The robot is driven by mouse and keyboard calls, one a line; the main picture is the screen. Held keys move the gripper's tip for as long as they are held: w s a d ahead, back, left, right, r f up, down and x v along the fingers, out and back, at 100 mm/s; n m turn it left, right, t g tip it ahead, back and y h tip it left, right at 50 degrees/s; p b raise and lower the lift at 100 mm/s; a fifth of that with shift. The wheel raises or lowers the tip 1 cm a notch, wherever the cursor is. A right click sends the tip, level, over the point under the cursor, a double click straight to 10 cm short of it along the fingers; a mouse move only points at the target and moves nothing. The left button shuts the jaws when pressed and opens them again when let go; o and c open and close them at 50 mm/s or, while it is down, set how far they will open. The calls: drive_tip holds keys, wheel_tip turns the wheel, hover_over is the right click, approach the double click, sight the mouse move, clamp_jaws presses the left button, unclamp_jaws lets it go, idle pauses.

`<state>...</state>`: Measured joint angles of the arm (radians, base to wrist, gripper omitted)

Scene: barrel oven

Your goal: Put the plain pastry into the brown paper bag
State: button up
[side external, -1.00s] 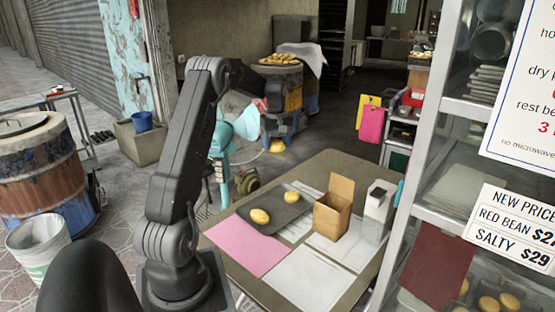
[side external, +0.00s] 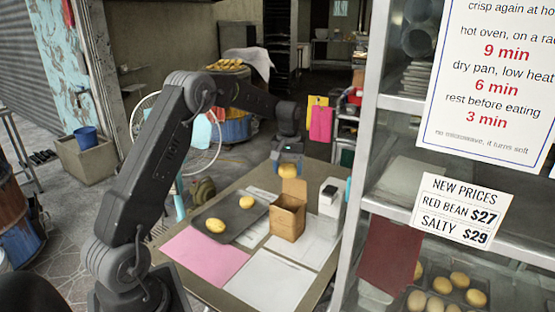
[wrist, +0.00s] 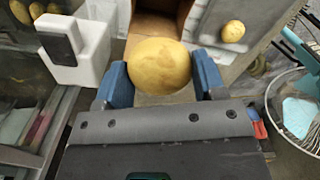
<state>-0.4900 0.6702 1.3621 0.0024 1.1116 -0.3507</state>
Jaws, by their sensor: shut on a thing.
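My gripper (side external: 287,161) is shut on a round golden pastry (side external: 287,170), which hangs just above the open brown paper bag (side external: 286,219). In the wrist view the held pastry (wrist: 158,66) sits between the two blue fingers, its top bare with faint darker patches. The bag (wrist: 153,24) shows behind and below it, partly hidden by the pastry. The bag stands upright on the table with its back flap raised. Two other pastries lie on the dark tray (side external: 232,213): one at the front (side external: 216,226) and one at the back (side external: 247,202).
A white box-shaped holder (side external: 330,198) stands close to the bag's right. A pink sheet (side external: 203,255) and white sheets (side external: 270,287) lie flat on the table (side external: 175,226). A glass display case (side external: 375,230) rises at the right. A fan (side external: 205,145) stands behind the table.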

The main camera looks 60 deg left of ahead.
drive_tip(key=shift+f, duration=4.15)
drive_tip(key=o, duration=1)
drive_tip(key=shift+r, duration=0.1)
wheel_tip(320, 180, up, 12)
drive_tip(key=shift+f, duration=0.1)
